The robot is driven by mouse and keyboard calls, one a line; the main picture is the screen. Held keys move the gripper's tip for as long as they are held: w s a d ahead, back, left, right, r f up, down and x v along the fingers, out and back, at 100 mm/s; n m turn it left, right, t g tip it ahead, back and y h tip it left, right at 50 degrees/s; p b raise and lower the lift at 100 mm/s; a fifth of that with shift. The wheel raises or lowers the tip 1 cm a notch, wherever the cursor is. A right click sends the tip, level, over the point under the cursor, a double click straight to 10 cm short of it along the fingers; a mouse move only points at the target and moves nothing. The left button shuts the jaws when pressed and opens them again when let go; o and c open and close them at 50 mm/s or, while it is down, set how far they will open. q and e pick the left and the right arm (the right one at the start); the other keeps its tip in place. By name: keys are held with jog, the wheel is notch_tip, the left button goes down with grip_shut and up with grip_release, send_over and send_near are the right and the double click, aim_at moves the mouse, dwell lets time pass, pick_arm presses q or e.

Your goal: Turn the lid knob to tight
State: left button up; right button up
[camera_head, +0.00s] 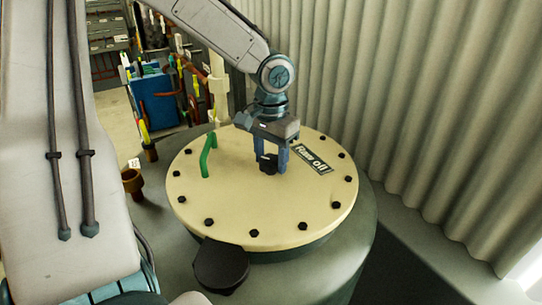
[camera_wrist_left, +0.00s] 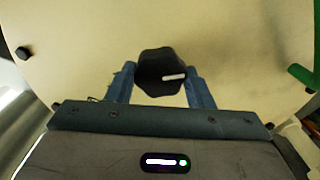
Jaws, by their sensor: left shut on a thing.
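The lid (camera_head: 235,205) is a round cream disc with black bolts around its rim, on top of a grey-green tank. A small black lid knob (camera_head: 267,163) stands on it near the middle. In the left wrist view the knob (camera_wrist_left: 160,70) is faceted and has a white mark pointing to the right. My left gripper (camera_head: 271,167) reaches down from above and is shut on the knob, one blue finger on each side. The gripper also shows in the left wrist view (camera_wrist_left: 162,82). My right gripper is not in view.
A green handle (camera_head: 208,155) rises from the lid left of my gripper. A black round part (camera_head: 221,266) juts out at the front. A corrugated wall (camera_head: 430,120) stands close on the right.

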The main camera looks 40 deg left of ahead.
pick_arm(q)
jog(key=m, duration=0.3)
jog(key=shift+m, duration=0.3)
jog(key=shift+r+m, duration=0.1)
jog(key=shift+m, duration=1.7)
jog(key=o, duration=1)
jog(key=shift+c, duration=0.2)
